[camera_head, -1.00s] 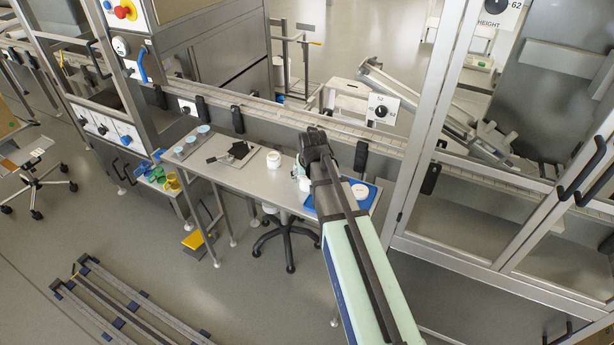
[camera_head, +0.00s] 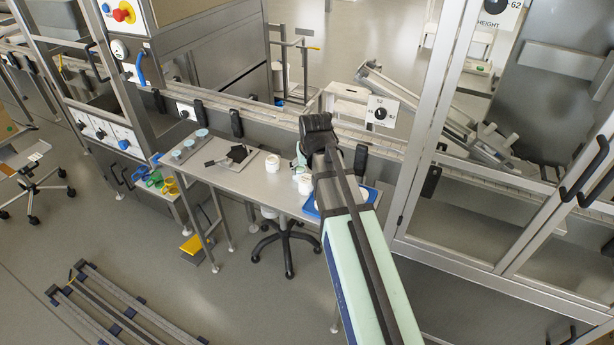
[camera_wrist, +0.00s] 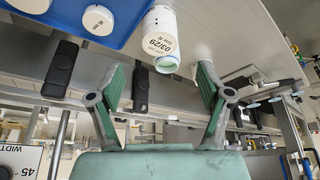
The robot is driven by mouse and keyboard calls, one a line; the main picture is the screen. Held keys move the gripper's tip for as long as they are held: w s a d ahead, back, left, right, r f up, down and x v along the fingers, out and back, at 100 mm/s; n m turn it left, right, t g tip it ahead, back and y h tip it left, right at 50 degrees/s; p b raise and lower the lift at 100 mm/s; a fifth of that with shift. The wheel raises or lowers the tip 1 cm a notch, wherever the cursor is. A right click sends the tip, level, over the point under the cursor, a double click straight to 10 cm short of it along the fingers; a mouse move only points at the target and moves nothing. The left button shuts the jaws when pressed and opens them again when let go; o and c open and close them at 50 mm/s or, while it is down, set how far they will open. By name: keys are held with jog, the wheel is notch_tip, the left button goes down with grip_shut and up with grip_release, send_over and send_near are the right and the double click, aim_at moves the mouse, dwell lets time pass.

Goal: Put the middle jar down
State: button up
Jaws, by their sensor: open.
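My gripper (camera_wrist: 161,76) is open, with its two green-padded fingers spread wide in the wrist view. A white jar (camera_wrist: 160,36) with a printed "03/29" label and a pale green-blue end stands on the table just beyond and between the fingertips, clear of both fingers. In the head view two white jars (camera_head: 272,168) (camera_head: 305,184) stand on the steel table, the second close to my wrist, which hides most of my gripper. A blue tray (camera_wrist: 62,22) bears white round jars (camera_wrist: 98,20); in the head view my arm partly covers this tray.
A flat tray with dark tools (camera_head: 238,156) and a small tray with pale blue round items (camera_head: 190,146) lie to the left on the table. The conveyor rail (camera_head: 270,120) with black clamps runs behind.

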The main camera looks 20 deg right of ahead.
jog(key=shift+o, duration=0.5)
jog(key=shift+v, duration=1.95)
